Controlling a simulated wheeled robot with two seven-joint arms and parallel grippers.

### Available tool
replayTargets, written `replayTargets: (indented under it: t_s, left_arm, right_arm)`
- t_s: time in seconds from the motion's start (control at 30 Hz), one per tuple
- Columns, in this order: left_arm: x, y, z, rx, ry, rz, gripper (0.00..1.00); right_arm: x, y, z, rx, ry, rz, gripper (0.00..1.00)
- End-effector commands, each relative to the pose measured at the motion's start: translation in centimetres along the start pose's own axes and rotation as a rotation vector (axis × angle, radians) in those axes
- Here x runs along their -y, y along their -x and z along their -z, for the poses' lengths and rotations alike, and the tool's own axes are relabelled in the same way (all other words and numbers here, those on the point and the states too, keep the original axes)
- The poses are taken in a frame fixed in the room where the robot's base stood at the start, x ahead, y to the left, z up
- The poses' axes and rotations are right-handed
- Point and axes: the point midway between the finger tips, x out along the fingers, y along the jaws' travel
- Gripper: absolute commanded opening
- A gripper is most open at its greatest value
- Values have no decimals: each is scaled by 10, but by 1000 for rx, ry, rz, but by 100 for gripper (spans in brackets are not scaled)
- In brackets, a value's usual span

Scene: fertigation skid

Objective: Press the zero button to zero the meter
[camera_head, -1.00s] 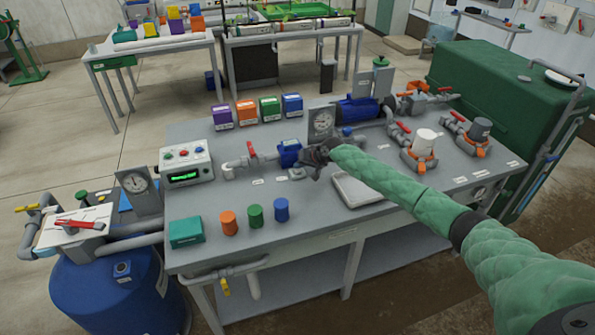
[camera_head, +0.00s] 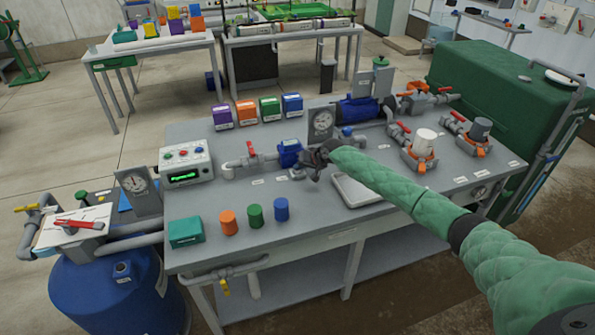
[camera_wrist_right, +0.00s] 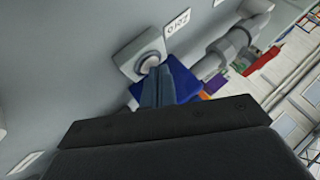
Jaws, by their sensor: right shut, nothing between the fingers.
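The zero button is a round grey knob on a small pale box (camera_wrist_right: 136,50) in the right wrist view, with a white label (camera_wrist_right: 178,19) beside it. In the head view the box (camera_head: 297,174) sits on the skid table, just in front of a blue meter body (camera_head: 290,153). My right gripper (camera_head: 308,165) is shut and empty, with its fingers pointing down at the box. In the wrist view the shut fingertips (camera_wrist_right: 155,76) overlap the knob's edge; I cannot tell whether they touch it. My left gripper is not in view.
A control box (camera_head: 187,165) with a green display stands left on the grey table. A round dial gauge (camera_head: 321,123) stands behind my gripper. A white tray (camera_head: 352,190) lies to its right. Orange, green and blue cylinders stand near the front edge.

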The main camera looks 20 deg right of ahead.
Motion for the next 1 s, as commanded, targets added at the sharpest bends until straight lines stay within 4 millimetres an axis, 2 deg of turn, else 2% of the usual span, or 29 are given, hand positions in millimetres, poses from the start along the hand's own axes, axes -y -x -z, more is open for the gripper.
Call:
replayTargets:
  t_s: [1.0]
  left_arm:
    - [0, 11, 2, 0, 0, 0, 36]
  right_arm:
    - [8, 11, 7, 1, 0, -1, 0]
